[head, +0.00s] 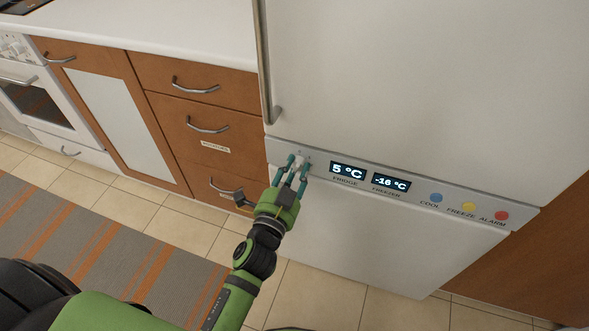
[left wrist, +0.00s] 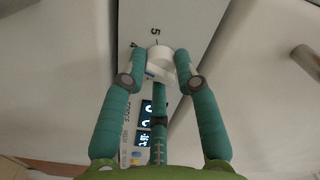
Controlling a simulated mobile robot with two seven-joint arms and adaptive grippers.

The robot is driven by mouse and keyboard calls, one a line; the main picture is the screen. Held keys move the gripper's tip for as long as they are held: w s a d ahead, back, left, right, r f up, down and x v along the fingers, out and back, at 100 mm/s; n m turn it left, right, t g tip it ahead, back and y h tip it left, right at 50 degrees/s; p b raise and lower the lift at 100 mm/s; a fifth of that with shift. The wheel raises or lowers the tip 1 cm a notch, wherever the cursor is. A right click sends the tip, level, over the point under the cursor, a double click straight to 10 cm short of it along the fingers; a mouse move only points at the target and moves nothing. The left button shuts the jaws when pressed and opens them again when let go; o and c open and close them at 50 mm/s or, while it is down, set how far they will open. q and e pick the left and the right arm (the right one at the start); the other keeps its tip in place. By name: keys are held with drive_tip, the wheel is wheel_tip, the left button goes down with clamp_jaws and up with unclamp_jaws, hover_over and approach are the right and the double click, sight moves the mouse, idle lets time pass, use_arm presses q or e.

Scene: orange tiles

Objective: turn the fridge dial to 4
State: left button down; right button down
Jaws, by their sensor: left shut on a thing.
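The white fridge dial (left wrist: 159,62) sits at the left end of the fridge's control panel (head: 407,187); it also shows in the head view (head: 299,163), partly covered by fingers. My left gripper (head: 297,167) is shut on the dial, with its teal fingers on both sides of it in the left wrist view (left wrist: 160,68). A 5 is printed just beyond the dial, and a partly hidden mark, perhaps a 4, lies to its left. The fridge display (head: 347,172) reads 5 °C. The dial's pointer is hard to make out. My right gripper is not in view.
The freezer display (head: 391,184) reads -16 °C. Blue (head: 436,198), yellow (head: 469,208) and red (head: 502,215) buttons sit farther right on the panel. The fridge door handle (head: 267,70) hangs above the dial. Wooden drawers (head: 205,125) stand to the left.

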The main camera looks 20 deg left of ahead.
use_arm(q)
drive_tip(key=c, duration=0.9)
unclamp_jaws()
drive_tip(key=shift+s, duration=0.1)
drive_tip(key=s, duration=0.7)
drive_tip(key=shift+s+a, duration=0.1)
